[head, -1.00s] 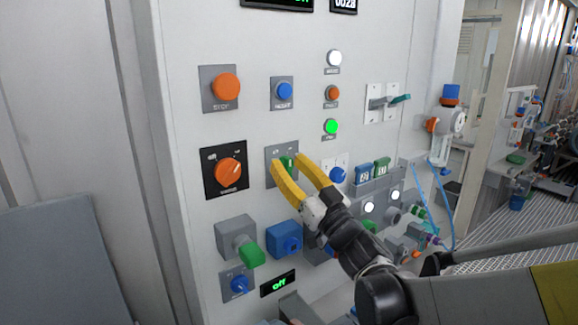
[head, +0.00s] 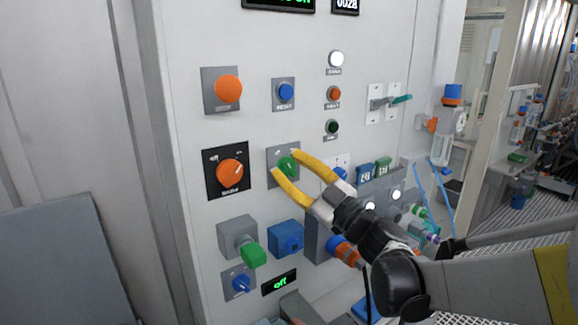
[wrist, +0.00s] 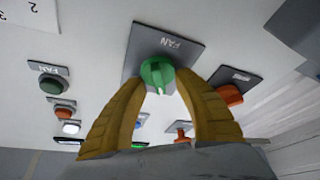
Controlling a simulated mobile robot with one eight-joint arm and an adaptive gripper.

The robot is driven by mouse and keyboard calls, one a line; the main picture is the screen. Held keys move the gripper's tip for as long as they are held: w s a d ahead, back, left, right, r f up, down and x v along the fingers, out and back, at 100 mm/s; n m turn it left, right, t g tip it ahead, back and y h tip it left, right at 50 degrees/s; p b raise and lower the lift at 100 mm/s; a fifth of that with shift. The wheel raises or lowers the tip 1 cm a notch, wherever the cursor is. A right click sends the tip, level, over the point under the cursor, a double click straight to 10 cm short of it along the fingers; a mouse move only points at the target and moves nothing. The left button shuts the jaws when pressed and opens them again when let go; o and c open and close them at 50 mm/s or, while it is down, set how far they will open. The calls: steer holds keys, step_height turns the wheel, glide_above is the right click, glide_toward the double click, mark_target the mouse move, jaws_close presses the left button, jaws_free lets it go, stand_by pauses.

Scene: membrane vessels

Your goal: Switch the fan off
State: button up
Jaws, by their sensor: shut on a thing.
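The green fan knob (head: 287,166) sits on a grey plate on the white panel. In the wrist view the knob (wrist: 157,73) is on a plate marked FAN. My gripper (head: 284,162) has yellow fingers, one on each side of the knob, and is shut on it. The fingertips (wrist: 157,80) flank the knob in the wrist view. The fan lamp (head: 332,127), higher on the panel, is dark green and unlit; in the wrist view the lamp (wrist: 53,83) also looks dark.
An orange selector (head: 229,173) is close to the left of the knob. A blue button (head: 286,92) is above it, and a blue block (head: 286,240) and a grey box with a green handle (head: 252,257) are below. Other controls crowd the right side.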

stand_by(0.3)
steer(key=o, duration=1.2)
steer(key=v, duration=1.2)
steer(key=shift+d, duration=0.1)
